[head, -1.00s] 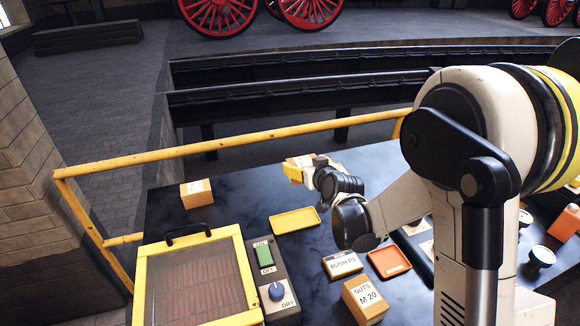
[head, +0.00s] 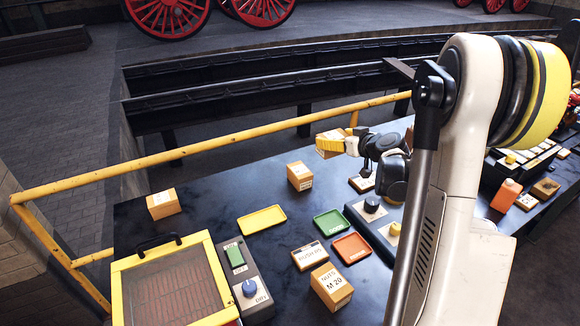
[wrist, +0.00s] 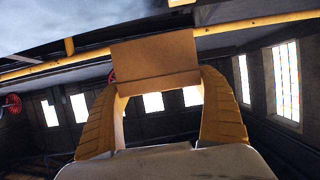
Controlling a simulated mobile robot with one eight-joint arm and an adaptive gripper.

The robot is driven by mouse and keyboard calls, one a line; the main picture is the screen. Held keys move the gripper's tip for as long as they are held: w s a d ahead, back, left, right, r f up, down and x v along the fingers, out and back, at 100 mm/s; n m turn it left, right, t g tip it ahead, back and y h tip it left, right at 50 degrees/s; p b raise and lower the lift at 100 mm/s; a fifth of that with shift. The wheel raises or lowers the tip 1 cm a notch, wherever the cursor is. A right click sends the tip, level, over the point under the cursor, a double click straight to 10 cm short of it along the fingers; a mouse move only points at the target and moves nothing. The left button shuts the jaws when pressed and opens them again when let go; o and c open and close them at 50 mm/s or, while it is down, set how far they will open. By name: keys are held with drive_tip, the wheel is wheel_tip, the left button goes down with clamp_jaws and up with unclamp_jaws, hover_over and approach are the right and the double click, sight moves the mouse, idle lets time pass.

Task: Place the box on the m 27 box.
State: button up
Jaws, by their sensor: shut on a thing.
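My gripper (head: 334,146) is at the far edge of the table, beside the yellow rail. Its yellow fingers are shut on a plain brown cardboard box (wrist: 155,62), which spans both fingertips in the wrist view. In the head view the held box is mostly hidden by the fingers. Two labelled cardboard boxes stand on the table: one (head: 299,176) just left of and nearer than my gripper, one (head: 163,203) at the far left. Their labels are too small to read, so I cannot tell which is M 27. A nearer box reads NUTS M 20 (head: 331,288).
A yellow tray (head: 261,219), a green tray (head: 331,224) and an orange tray (head: 351,248) lie mid-table. A BUSHINGS box (head: 310,256), a switch panel (head: 242,275) and a yellow-framed case (head: 175,285) are nearer. A yellow rail (head: 200,146) runs behind. Dark tabletop around the left boxes is clear.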

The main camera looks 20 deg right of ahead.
drive_tip(key=w+a+f+b, duration=0.1)
drive_tip(key=w+a+f, duration=0.1)
drive_tip(key=w+a+f+b, duration=0.1)
drive_tip(key=w+a+f, duration=0.1)
drive_tip(key=w+a, duration=0.1)
drive_tip(key=w+a+f+b, duration=0.1)
drive_tip(key=w+a+f, duration=0.1)
drive_tip(key=w, duration=0.1)
drive_tip(key=shift+a+f, duration=0.2)
drive_tip(key=shift+f, duration=0.2)
drive_tip(key=shift+f+b, duration=0.9)
drive_tip(key=shift+f, duration=1.05)
